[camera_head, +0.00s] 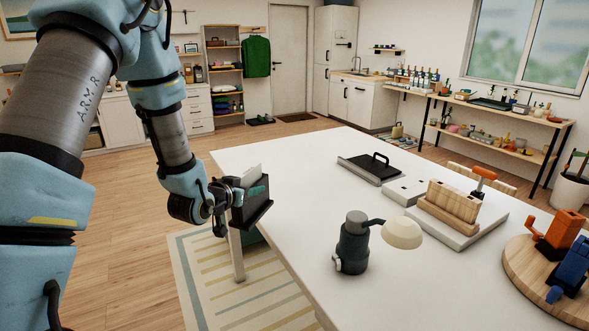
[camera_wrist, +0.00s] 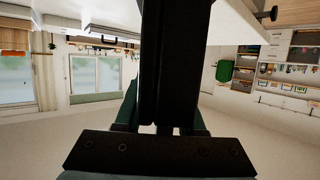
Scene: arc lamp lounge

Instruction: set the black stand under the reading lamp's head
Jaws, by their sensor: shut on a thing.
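The black stand (camera_head: 252,208) is a dark upright holder with a pale card-like piece and a green part showing at its top. My gripper (camera_head: 228,196) is shut on it, at the table's left edge; I cannot tell how far above the tabletop it is. In the wrist view the stand (camera_wrist: 176,60) is a tall dark shape in front of the gripper (camera_wrist: 162,122). The reading lamp (camera_head: 352,245) stands on the table, right of and nearer than the stand. Its cream head (camera_head: 402,233) reaches right on a short arm, with bare white tabletop below it.
The white table (camera_head: 300,170) has free room between stand and lamp. Behind the lamp are a black handled tray (camera_head: 370,168), a white box (camera_head: 403,190) and a wooden block (camera_head: 450,208) on a white board. A round wooden board (camera_head: 530,272) holds orange and blue objects at right.

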